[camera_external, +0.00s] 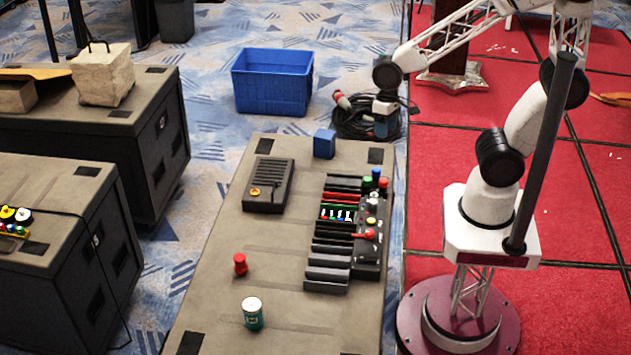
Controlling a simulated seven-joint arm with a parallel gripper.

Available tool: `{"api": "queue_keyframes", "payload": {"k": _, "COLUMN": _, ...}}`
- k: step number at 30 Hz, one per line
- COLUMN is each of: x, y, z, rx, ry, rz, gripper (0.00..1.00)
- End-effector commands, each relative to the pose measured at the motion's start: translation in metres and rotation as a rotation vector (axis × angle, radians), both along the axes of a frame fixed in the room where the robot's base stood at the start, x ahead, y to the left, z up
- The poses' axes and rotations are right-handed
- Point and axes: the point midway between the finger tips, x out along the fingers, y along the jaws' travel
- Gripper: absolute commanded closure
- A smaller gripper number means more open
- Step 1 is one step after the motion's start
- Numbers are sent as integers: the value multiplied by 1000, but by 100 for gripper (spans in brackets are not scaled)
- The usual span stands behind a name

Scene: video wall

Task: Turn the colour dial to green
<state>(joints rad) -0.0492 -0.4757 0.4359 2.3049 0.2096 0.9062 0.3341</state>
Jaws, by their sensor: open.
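A dark control console (367,250) lies along the right side of the long case top. It carries coloured buttons, small knobs and a red-handled control (366,235). A row of dark slats, some with red or coloured marks, runs along its left side. A separate dark box (268,185) to the left has a small orange-yellow round knob (255,191). I cannot tell which of these is the colour dial or what it points at. My gripper (381,128) is open, beyond the console's far end, apart from the controls and in front of a cable coil; its fingers are small here.
A blue cube (324,144) stands at the case's far end. A red piece (240,264) and a green can with a white lid (253,313) stand near the front. A blue bin (272,82) and a cable coil (350,122) are on the floor behind.

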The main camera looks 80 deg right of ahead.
Motion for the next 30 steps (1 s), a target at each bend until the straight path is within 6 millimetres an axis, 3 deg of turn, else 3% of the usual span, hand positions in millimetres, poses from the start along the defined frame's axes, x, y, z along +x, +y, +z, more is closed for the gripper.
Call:
{"api": "queue_keyframes", "payload": {"k": 1, "x": 9, "y": 7, "z": -21, "rx": 15, "ry": 47, "rz": -44, "gripper": 41}}
{"api": "queue_keyframes", "payload": {"k": 6, "x": 30, "y": 29, "z": -83, "rx": 52, "ry": 180, "rz": -209, "gripper": 41}}
{"api": "queue_keyframes", "payload": {"k": 12, "x": 40, "y": 46, "z": -138, "rx": 67, "ry": 288, "rz": -351, "gripper": 41}}
{"api": "queue_keyframes", "payload": {"k": 18, "x": 42, "y": 52, "z": -157, "rx": 69, "ry": 326, "rz": -402, "gripper": 41}}
{"api": "queue_keyframes", "payload": {"k": 30, "x": 41, "y": 52, "z": -158, "rx": 69, "ry": 326, "rz": -403, "gripper": 41}}
